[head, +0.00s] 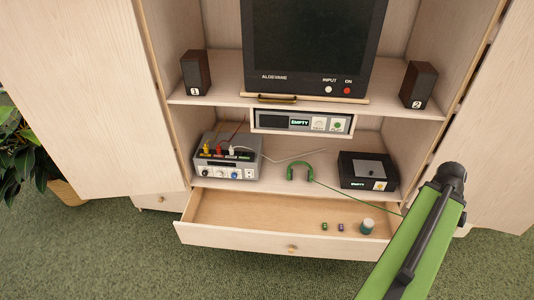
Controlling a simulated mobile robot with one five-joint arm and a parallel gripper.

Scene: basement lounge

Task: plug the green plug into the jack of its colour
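I cannot make out the green plug for certain. A green arched thing, like a headphone band (300,172), lies on the lower shelf of the cabinet. A thin green cord (355,199) runs from it to the right and passes out of sight at my green arm, so its far end is hidden. A grey box (228,160) on the left of that shelf has yellow, red and white plugs on top and several round sockets or knobs on its front. A green jack cannot be told among them. My gripper is not in view; only my arm shows at right.
An open drawer (212,233) juts out below, holding a small green piece (324,226), a purple piece (341,227) and a grey-green cylinder (367,226). A black box (368,171) stands right. A television (315,45) and speakers (195,73) stand above. Open doors flank the cabinet.

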